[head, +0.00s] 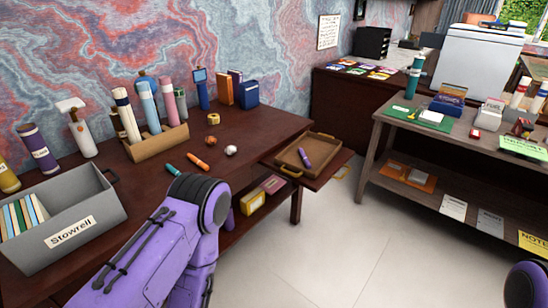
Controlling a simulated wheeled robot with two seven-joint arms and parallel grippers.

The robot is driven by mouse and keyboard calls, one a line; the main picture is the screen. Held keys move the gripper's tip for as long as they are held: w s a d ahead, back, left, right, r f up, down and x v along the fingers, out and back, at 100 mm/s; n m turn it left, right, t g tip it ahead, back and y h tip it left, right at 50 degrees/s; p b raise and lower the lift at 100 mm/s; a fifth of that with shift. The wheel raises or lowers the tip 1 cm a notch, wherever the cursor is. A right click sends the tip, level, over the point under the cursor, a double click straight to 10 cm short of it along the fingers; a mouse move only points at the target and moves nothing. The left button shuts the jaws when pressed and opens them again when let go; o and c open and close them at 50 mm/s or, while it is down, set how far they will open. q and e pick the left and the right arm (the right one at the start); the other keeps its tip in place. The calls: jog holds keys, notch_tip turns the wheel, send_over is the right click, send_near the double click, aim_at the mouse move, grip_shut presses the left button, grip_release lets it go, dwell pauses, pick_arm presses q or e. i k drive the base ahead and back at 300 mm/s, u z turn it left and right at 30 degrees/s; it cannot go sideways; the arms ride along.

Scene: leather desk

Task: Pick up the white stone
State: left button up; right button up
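A small round whitish thing (231,150), which looks like the white stone, lies on the dark brown desk (262,128) near its right front edge. A small reddish-brown round thing (213,140) lies just left of it and behind. My purple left arm reaches over the front of the desk, its black joint in front of the stone and apart from it. The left gripper is not visible. Only a joint of my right arm shows at the bottom right corner, and its gripper is out of view.
Orange (198,160) and teal (173,170) markers lie left of the stone. A yellow tape roll (213,118) is behind. A wooden tray (302,160) holding a purple marker (304,157) is to the right. A grey Stowrell box (60,215) stands at left.

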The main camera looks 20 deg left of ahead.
aim_at(231, 150)
jog(key=z, duration=0.2)
jog(key=i, duration=1.1)
jog(key=u, duration=0.75)
